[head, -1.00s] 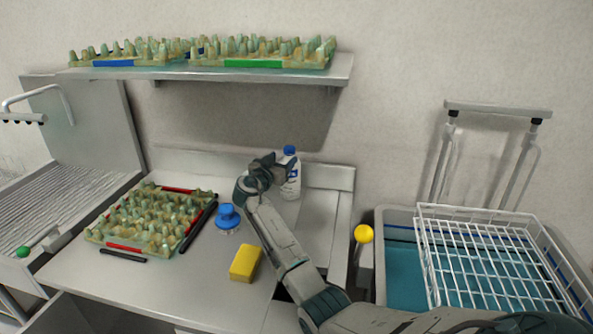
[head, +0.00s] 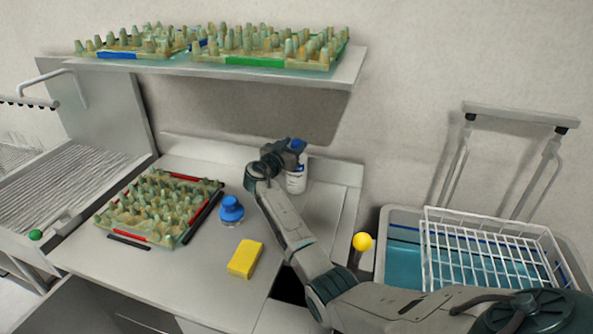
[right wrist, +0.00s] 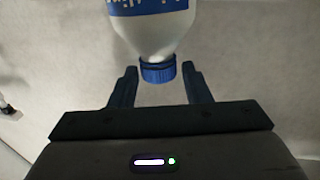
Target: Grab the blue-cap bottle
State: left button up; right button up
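The white bottle (head: 297,182) with a blue label and blue cap stands upright at the back of the counter. In the right wrist view, the bottle (right wrist: 153,38) appears cap-down, with its blue cap (right wrist: 158,73) between the fingertips. My right gripper (right wrist: 160,88) is open, with a gap showing on each side of the cap. In the head view, my right gripper (head: 288,156) is at the bottle's top and hides part of it. My left gripper is out of view.
A blue-handled object (head: 231,208), a yellow sponge (head: 245,259) and an egg tray (head: 112,213) are on the counter. More egg trays sit on the shelf (head: 345,75) above. A sink with a white wire rack (head: 490,240) is at right.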

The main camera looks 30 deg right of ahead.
jog(key=shift+d+f, duration=0.1)
jog(key=shift+d, duration=0.05)
jog(key=c, duration=0.4)
jog(key=shift+d, duration=0.1)
jog(key=shift+c, duration=1.4)
grip_shut()
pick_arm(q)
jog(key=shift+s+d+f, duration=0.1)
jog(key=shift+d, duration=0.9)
